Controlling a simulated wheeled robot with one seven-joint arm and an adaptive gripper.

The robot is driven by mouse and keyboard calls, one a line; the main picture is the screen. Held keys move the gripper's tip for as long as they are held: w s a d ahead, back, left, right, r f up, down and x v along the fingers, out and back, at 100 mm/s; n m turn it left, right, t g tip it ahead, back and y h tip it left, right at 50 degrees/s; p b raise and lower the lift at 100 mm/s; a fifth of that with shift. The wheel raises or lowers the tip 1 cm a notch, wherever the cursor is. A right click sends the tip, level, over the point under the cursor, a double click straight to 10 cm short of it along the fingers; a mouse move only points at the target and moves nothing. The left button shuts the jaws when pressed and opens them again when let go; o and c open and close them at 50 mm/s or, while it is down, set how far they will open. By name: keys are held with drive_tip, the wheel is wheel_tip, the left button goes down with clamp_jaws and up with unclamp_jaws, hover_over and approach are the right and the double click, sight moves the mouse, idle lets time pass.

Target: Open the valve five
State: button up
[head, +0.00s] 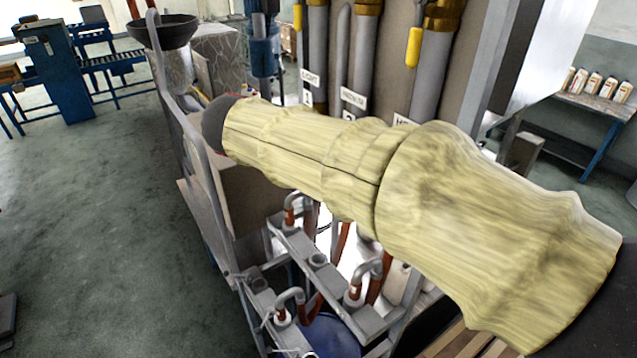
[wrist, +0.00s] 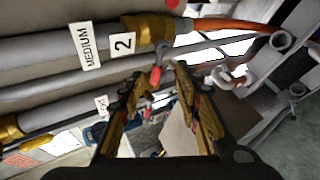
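In the wrist view my gripper (wrist: 158,88) is open, with its two black and yellow fingers spread apart. A red valve handle (wrist: 155,77) hangs from a brass fitting (wrist: 150,28) on the pipe labelled MEDIUM 2. The handle shows near and between the fingertips; I cannot tell whether they touch it. No label reading 5 is visible, so I cannot tell which valve is five. In the head view my yellow-sleeved arm hides the gripper and that handle. Yellow handles hang on the upper pipes, one at the right (head: 413,47) and one further left (head: 298,16).
Grey vertical pipes (head: 364,50) stand close together before a panel. Below them is a metal frame (head: 322,268) with bent spouts (head: 291,299) and a blue drum (head: 332,336). Open floor (head: 90,200) lies at the left.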

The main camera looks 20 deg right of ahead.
drive_tip(key=s+a+f+g+y+b, duration=0.1)
drive_tip(key=s+f+y, duration=0.1)
drive_tip(key=s+f, duration=0.2)
wheel_tip(320, 180, down, 3)
drive_tip(key=shift+s+f+m, duration=0.1)
drive_tip(key=shift+s+m, duration=0.3)
drive_tip(key=c, duration=0.3)
